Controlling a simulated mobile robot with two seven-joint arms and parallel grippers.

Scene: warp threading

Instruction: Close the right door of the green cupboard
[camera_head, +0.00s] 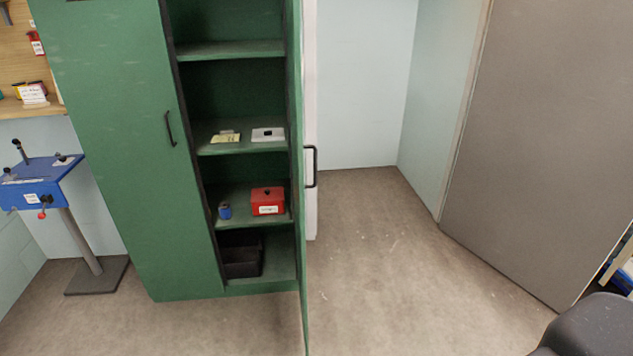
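The green cupboard (120,150) stands left of the middle. Its left door is shut, with a black handle (170,128). Its right door (298,200) stands open, swung out toward me and seen almost edge-on. The right door's black handle (311,167) sticks out on the door's right side. Neither of my grippers shows in the head view. A dark rounded part at the bottom right corner looks like part of my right arm; no fingers are visible on it.
The cupboard shelves hold a red box (267,201), a small blue item (225,211), a white box (268,135) and a black bin (241,260). A blue stand (45,180) is at the left. A grey panel (550,130) stands at the right. Floor right of the door is clear.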

